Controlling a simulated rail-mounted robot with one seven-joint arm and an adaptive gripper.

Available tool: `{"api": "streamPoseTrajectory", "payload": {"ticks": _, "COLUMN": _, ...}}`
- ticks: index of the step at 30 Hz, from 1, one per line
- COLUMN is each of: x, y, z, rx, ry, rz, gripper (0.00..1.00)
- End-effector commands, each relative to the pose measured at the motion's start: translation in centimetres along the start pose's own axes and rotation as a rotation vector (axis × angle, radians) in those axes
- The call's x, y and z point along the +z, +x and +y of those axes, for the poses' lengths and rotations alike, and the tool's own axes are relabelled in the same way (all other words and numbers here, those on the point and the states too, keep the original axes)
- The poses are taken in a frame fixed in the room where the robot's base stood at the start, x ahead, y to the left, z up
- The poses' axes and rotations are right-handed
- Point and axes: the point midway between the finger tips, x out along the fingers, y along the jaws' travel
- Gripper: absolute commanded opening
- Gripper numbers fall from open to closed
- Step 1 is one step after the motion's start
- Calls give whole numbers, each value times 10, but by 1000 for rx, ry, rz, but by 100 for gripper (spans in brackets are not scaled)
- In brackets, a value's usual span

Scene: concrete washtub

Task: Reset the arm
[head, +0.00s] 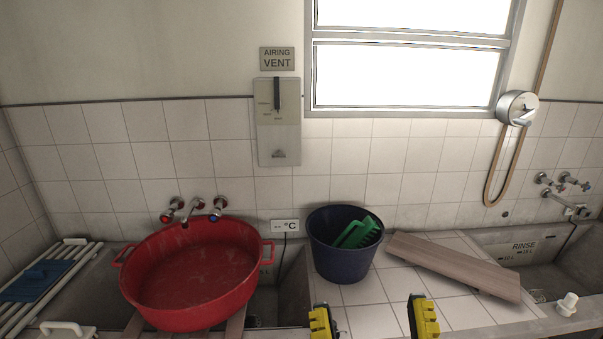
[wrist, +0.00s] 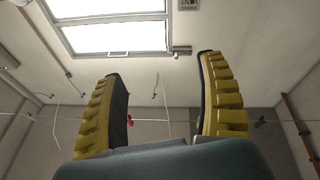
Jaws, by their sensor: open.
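My gripper (head: 373,322) is at the bottom of the head view, with its two yellow ridged fingers spread wide apart. It is in front of the tiled ledge, below the dark blue bucket. In the wrist view my gripper (wrist: 163,85) points up toward the window and ceiling, with nothing between its fingers. The rest of the arm is out of the head view.
A red basin (head: 190,285) rests over the left sink. A dark blue bucket (head: 340,262) holding a green brush (head: 358,232) stands on the tiled ledge. A wooden board (head: 455,265) lies to its right, beside the rinse sink (head: 500,240). A white stopper (head: 567,304) sits at front right.

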Motion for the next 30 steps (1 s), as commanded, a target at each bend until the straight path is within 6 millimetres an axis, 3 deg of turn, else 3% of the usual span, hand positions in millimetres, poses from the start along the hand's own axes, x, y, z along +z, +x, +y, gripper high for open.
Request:
{"api": "streamPoseTrajectory", "payload": {"ticks": 1, "x": -16, "y": -5, "z": 6, "rx": 23, "ry": 117, "rz": 66, "gripper": 73}}
{"api": "streamPoseTrajectory", "payload": {"ticks": 2, "x": -19, "y": -4, "z": 7, "rx": 21, "ry": 198, "rz": 82, "gripper": 73}}
{"api": "streamPoseTrajectory", "payload": {"ticks": 3, "x": -49, "y": 6, "z": 13, "rx": 20, "ry": 202, "rz": 78, "gripper": 73}}
{"api": "streamPoseTrajectory", "payload": {"ticks": 11, "x": -146, "y": 37, "z": 32, "rx": 18, "ry": 200, "rz": 71, "gripper": 73}}
{"api": "streamPoseTrajectory", "payload": {"ticks": 24, "x": -331, "y": 94, "z": 70, "rx": 18, "ry": 205, "rz": 69, "gripper": 73}}
{"api": "streamPoseTrajectory", "payload": {"ticks": 27, "x": -360, "y": 103, "z": 76, "rx": 18, "ry": 206, "rz": 68, "gripper": 73}}
{"api": "streamPoseTrajectory", "payload": {"ticks": 30, "x": -374, "y": 108, "z": 79, "rx": 18, "ry": 207, "rz": 67, "gripper": 73}}
